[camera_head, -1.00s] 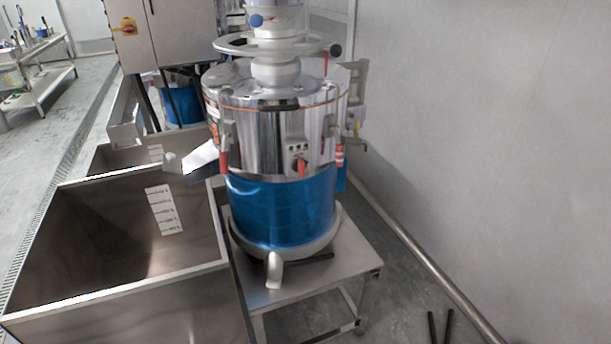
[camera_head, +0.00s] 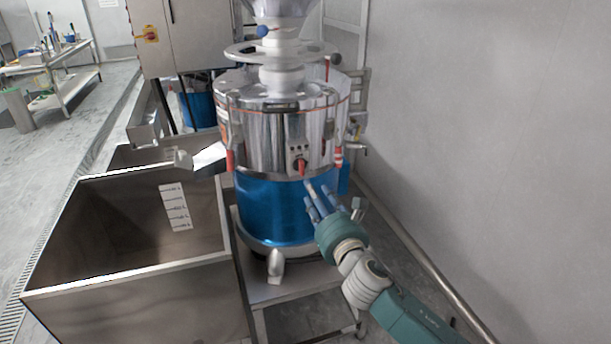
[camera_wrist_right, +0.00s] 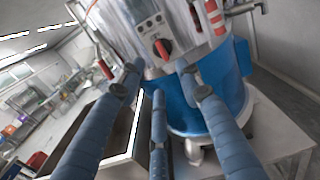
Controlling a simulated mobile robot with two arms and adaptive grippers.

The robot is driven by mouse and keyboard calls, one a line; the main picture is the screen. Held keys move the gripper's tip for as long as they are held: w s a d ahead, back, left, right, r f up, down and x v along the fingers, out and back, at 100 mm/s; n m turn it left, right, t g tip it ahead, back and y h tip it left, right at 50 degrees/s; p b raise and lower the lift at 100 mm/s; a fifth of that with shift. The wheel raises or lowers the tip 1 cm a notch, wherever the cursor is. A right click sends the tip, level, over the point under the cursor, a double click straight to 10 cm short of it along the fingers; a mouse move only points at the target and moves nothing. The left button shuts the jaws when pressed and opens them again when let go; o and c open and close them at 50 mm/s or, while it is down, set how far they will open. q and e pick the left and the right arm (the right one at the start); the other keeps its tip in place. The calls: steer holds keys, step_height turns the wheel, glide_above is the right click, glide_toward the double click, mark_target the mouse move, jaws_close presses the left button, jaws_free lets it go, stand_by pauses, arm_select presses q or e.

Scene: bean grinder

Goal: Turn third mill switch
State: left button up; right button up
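The mill (camera_head: 272,205) is a steel and blue drum machine on a metal stand. Its red switch (camera_head: 302,166) sits on a small panel on the steel band's front, and also shows in the right wrist view (camera_wrist_right: 161,47). My right gripper (camera_head: 314,194) is just below and slightly right of the switch, in front of the blue drum. In the wrist view its three blue fingers (camera_wrist_right: 158,76) are spread apart with nothing between them, and the switch is beyond their tips. No contact with the switch shows. My left gripper is in neither view.
A steel bin (camera_head: 135,277) stands left of the mill, below its spout (camera_head: 209,156). A plain wall (camera_head: 480,120) is on the right, with a pipe along its foot. Another mill (camera_head: 198,108) stands behind.

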mark_target(301, 171)
steer(key=x, duration=1)
steer(key=shift+w+f, duration=0.2)
steer(key=shift+w, duration=0.1)
jaws_close()
